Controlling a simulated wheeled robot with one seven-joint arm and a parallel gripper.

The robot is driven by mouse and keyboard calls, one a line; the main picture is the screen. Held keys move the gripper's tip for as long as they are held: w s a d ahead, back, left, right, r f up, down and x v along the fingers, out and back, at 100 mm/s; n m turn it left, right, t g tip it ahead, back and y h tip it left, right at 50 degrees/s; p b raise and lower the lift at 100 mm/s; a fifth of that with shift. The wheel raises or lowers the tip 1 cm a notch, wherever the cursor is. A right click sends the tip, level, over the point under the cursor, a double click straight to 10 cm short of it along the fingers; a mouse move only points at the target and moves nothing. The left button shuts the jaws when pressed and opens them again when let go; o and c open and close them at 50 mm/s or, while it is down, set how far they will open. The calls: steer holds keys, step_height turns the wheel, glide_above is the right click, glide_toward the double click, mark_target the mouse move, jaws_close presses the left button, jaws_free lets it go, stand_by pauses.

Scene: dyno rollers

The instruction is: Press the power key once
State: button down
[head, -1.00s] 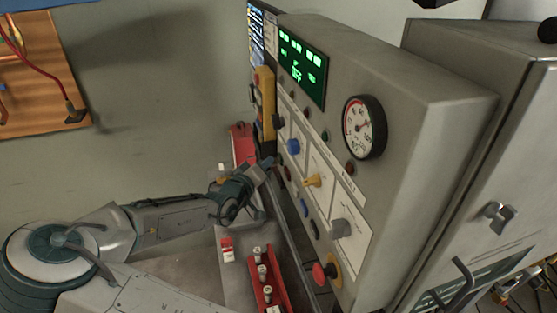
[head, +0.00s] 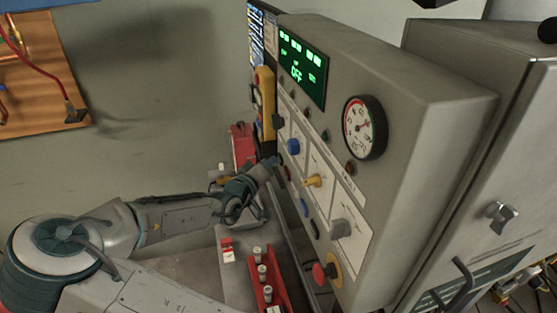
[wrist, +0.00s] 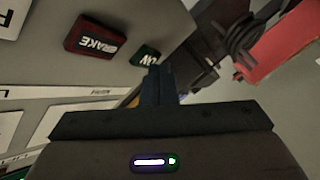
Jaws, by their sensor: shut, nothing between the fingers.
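In the wrist view a small dark green key (wrist: 146,55) sits on the grey panel beside a red key marked BRAKE (wrist: 93,38). The green key's lettering is only partly readable, so I cannot confirm that it is the power key. My gripper (wrist: 158,74) is shut and empty, its fingertips over the lower edge of the green key. I cannot tell whether they touch it. In the head view my gripper (head: 271,164) is at the lower far end of the panel, and the green key is hidden there. The panel's display (head: 302,67) reads OFF in green.
The console (head: 420,130) carries a gauge (head: 364,127), a blue knob (head: 293,146), a yellow knob (head: 313,181), a grey knob (head: 340,228) and a red mushroom button (head: 320,272). A red tray (head: 272,285) stands below. A red box (head: 242,145) is behind my gripper.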

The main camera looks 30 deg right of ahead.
steer(key=shift+s+d, duration=0.1)
steer(key=shift+d, duration=0.25)
stand_by(0.5)
stand_by(0.3)
steer(key=shift+w+a+p, duration=0.2)
steer(key=shift+a+p, duration=0.5)
steer(key=shift+a, duration=0.05)
steer(key=a+p, duration=0.2)
steer(key=w+a+p, duration=0.1)
steer(key=a+p, duration=0.1)
steer(key=shift+w+a+p, duration=0.2)
steer(key=shift+a+p, duration=0.2)
stand_by(0.5)
